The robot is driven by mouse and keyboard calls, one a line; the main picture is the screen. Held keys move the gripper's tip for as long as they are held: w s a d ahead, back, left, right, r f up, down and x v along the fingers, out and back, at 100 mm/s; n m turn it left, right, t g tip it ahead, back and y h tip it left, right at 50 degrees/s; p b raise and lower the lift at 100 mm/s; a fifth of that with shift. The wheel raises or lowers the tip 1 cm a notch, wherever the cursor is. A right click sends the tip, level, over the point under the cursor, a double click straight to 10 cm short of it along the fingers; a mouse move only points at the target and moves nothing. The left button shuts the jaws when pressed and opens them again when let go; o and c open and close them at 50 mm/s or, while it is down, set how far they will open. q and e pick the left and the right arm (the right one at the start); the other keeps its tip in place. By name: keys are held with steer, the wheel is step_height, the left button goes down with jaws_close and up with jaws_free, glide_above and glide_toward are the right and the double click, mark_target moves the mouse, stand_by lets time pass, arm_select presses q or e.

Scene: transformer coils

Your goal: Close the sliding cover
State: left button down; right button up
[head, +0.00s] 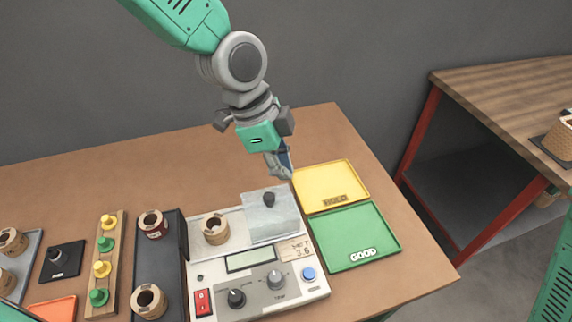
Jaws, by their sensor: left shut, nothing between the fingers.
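The sliding cover (284,219) is a greyish, see-through panel with a dark knob (269,199), at the right rear of the test machine (208,271). A wire-wound coil (215,230) stands uncovered on the machine's left rear, left of the cover. My left gripper (280,167) points down, shut and empty, just behind the cover's right rear corner and near the yellow tray. It appears apart from the knob; whether its tips touch the cover's edge I cannot tell. My right gripper is not in view.
A yellow tray (311,179) and a green GOOD tray (331,234) lie right of the machine. A dark tray (158,247) with two coils and a board (108,246) of colored pegs lie left. The table behind the machine is clear.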

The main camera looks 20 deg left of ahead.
mark_target(286, 206)
arm_select(q)
steer(key=x, duration=0.9)
steer(key=shift+w+f, duration=0.15)
steer(key=shift+f, duration=0.1)
steer(key=a, duration=0.3)
steer(key=shift+s+a+r, duration=0.15)
steer(key=shift+s+r, duration=0.15)
steer(key=shift+a+f, duration=0.15)
steer(key=shift+a, duration=0.45)
steer(key=shift+d, duration=0.1)
